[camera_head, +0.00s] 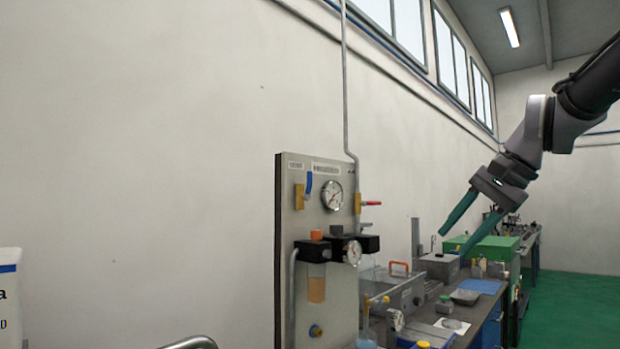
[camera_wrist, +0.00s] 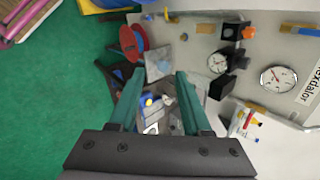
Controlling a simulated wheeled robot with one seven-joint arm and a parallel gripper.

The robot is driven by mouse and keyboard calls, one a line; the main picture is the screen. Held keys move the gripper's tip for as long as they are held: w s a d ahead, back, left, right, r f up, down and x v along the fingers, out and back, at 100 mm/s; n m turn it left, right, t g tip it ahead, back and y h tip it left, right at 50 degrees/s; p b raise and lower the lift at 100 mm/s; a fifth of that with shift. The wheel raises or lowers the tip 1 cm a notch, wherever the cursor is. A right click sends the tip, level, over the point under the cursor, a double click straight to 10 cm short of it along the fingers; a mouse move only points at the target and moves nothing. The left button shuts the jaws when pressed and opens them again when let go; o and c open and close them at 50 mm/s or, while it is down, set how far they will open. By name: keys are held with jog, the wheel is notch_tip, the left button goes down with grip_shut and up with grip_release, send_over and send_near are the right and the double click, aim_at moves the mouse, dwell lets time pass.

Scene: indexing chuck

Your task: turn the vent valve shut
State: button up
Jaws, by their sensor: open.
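The grey upright panel (camera_head: 322,215) carries two brass valves. The blue-handled valve (camera_head: 309,183) is at the upper left, its lever upright alongside its brass body. The red-handled valve (camera_head: 371,203) is at the right edge, its lever sticking out sideways across its upright body. The small labels above are too blurred to tell which is the vent valve. My gripper (camera_head: 455,243) is open and empty, right of the panel and apart from both valves. In the wrist view, my gripper (camera_wrist: 160,72) has its fingers spread, with the blue-handled valve (camera_wrist: 308,31) at the upper right.
A large gauge (camera_head: 332,195) sits between the valves, with a smaller gauge (camera_head: 352,252) and a filter bowl (camera_head: 316,288) below. The green floor (camera_head: 575,310) is clear at right.

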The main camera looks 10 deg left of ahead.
jog(key=w+a+r+m+g+y, duration=0.3)
jog(key=w+a+r+m+y, duration=0.25)
jog(key=w+a, duration=0.5)
jog(key=m+g+y, duration=0.2)
jog(key=m+y, duration=0.2)
jog(key=y, duration=0.2)
send_near(310, 181)
jog(key=a, duration=0.3)
jog(key=a+r, duration=0.1)
jog(key=a, duration=0.2)
jog(key=a+r, duration=0.1)
jog(key=a, duration=0.3)
jog(key=shift+w+a, duration=0.1)
jog(key=shift+w, duration=0.15)
grip_shut()
